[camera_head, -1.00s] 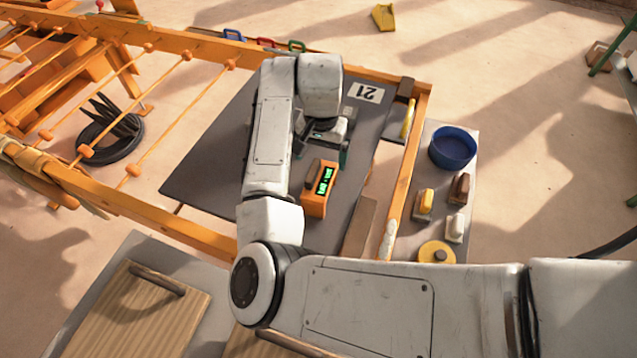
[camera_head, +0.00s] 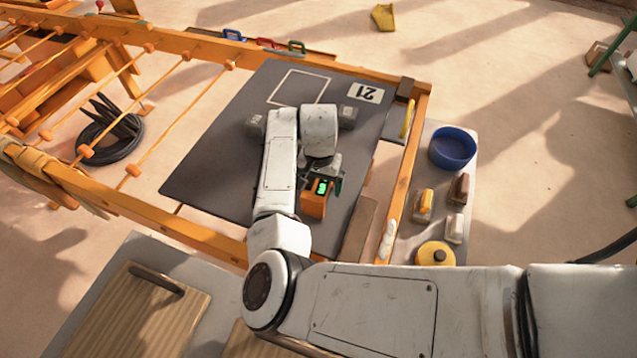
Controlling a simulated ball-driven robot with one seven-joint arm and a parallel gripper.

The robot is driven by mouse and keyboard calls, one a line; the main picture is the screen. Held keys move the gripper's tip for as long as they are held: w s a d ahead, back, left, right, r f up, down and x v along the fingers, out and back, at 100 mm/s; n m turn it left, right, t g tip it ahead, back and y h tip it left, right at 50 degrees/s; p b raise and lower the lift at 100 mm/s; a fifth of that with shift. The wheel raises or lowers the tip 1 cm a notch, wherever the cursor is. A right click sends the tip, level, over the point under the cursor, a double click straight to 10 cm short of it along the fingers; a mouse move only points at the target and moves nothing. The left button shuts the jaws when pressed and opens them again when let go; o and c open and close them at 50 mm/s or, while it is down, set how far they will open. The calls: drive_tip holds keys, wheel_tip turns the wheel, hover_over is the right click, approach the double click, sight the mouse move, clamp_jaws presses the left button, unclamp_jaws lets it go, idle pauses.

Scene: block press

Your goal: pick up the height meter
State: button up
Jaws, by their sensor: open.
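The height meter (camera_head: 314,205) is an orange box with a lit green display, standing on the dark grey table board (camera_head: 222,160). My gripper (camera_head: 325,184) is over its far end, and its dark fingers sit around or just above the top of the meter. The gripper is open. My wrist covers part of the meter's far side, so I cannot tell whether the fingers touch it.
Grey blocks (camera_head: 348,116) and (camera_head: 255,124) a second grey block lie beside my wrist, near a white outlined rectangle (camera_head: 300,87) and a "21" label (camera_head: 365,92). An orange frame (camera_head: 405,185) borders the board.

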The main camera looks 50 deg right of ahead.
drive_tip(key=c, duration=1.3)
drive_tip(key=shift+r, duration=0.1)
